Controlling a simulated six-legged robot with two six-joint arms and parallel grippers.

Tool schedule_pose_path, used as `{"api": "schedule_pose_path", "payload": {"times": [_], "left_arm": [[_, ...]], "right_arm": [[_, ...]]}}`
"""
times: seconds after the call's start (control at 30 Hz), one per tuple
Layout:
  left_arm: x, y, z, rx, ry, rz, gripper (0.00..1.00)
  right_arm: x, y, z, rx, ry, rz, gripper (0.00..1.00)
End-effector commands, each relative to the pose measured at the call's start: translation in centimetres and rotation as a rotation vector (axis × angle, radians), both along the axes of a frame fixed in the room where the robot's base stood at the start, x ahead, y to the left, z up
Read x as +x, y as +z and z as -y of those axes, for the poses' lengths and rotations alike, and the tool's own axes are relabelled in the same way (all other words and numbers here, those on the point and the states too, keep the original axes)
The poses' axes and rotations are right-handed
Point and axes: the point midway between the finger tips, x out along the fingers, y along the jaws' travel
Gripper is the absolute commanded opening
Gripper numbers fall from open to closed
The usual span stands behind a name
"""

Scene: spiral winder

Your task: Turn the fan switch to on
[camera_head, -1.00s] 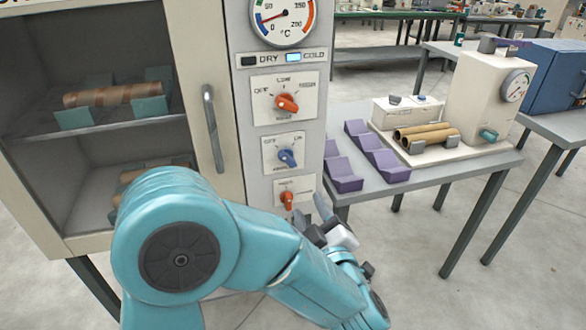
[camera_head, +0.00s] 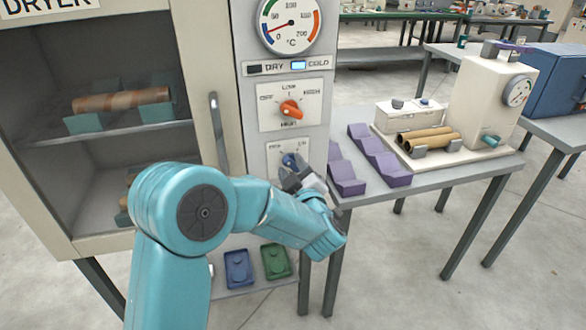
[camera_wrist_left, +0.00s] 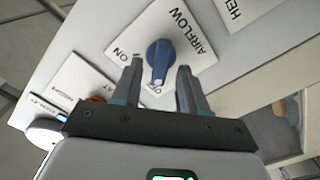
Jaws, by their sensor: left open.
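The fan switch is a blue knob (camera_head: 289,158) on a white plate on the dryer's control panel, partly hidden by my left gripper (camera_head: 293,172) in the head view. In the left wrist view the blue knob (camera_wrist_left: 159,57) stands on a plate marked AIRFLOW, with ON at one corner and a partly covered marking at its lower side. My left gripper (camera_wrist_left: 158,72) is open, one finger on each side of the knob, with gaps showing. Contact cannot be seen. My right gripper is not in view.
An orange knob (camera_head: 290,110) marked LOW and HIGH sits above. The dryer's door handle (camera_head: 217,130) is left of the panel. A table (camera_head: 430,185) with purple holders (camera_head: 385,165) stands at the right.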

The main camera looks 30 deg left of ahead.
Motion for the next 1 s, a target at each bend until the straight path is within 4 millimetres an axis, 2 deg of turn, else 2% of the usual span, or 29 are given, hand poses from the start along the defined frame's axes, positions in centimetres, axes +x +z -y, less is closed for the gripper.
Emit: {"api": "schedule_pose_path", "payload": {"times": [0.13, 0.17, 0.2, 0.27, 0.3, 0.67, 1.0], "left_arm": [[0.0, 0.0, 0.0, 0.0, 0.0, 0.0, 0.43], [0.0, 0.0, 0.0, 0.0, 0.0, 0.0, 0.39], [0.0, 0.0, 0.0, 0.0, 0.0, 0.0, 0.26], [0.0, 0.0, 0.0, 0.0, 0.0, 0.0, 0.07], [0.0, 0.0, 0.0, 0.0, 0.001, 0.0, 0.0], [0.0, 0.0, 0.0, 0.022, 0.001, -0.026, 0.0], [0.1, 0.2, 0.1, 0.166, 0.0, -0.196, 0.0]], "right_arm": [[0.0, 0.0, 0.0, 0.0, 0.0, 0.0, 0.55], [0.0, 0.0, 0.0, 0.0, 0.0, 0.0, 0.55], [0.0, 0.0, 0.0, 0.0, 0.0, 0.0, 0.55], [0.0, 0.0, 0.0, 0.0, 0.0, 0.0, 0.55], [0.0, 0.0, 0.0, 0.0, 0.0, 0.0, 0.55], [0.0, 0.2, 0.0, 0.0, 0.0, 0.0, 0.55], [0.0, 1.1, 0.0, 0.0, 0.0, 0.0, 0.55]]}}
